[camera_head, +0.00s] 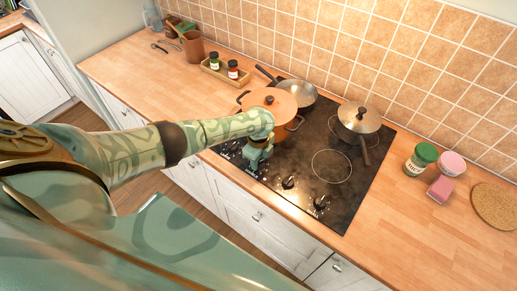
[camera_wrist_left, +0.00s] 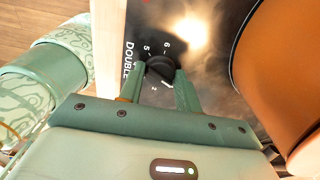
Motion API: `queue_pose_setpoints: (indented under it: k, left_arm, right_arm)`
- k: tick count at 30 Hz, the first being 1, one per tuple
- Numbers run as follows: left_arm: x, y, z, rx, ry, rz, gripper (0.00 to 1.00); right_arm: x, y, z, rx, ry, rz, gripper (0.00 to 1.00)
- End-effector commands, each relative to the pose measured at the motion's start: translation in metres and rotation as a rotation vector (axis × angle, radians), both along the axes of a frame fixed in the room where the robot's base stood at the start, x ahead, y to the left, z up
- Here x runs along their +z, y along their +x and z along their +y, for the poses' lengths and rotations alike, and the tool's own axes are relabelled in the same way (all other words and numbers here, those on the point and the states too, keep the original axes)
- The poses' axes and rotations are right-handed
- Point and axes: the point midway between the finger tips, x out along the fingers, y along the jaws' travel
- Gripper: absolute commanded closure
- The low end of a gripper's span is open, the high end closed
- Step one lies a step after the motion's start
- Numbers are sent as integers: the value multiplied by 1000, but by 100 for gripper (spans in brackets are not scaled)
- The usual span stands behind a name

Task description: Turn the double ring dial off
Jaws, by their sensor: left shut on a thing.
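The double ring dial (camera_wrist_left: 160,68) is a black knob on the dark cooktop, beside the printed word DOUBLE and several numbers in the left wrist view. My left gripper (camera_wrist_left: 160,78) has its two green fingers on either side of this knob and is shut on it. In the head view, my left gripper (camera_head: 257,158) points down at the front edge of the cooktop (camera_head: 335,190), and its hand hides the dial. The dial's exact setting is hard to read. My right gripper is in neither view.
An orange pot (camera_head: 271,101) stands close behind my left gripper; its side also fills the right of the left wrist view (camera_wrist_left: 290,70). Other dials (camera_head: 288,182) sit to the right along the front edge. A pan (camera_head: 301,92) and a lidded pot (camera_head: 358,118) stand farther back.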

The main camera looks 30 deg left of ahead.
Motion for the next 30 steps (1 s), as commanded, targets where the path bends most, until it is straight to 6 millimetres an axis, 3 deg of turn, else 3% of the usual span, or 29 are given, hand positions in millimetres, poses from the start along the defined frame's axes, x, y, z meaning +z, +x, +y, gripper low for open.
queue_pose_setpoints:
  k: [15, 30]
  left_arm:
    - [2, 0, 0, 361, 0, 0, 89]
    - [1, 0, 0, 441, 0, -1, 89]
  right_arm:
    - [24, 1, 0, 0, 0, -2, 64]
    - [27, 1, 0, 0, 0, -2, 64]
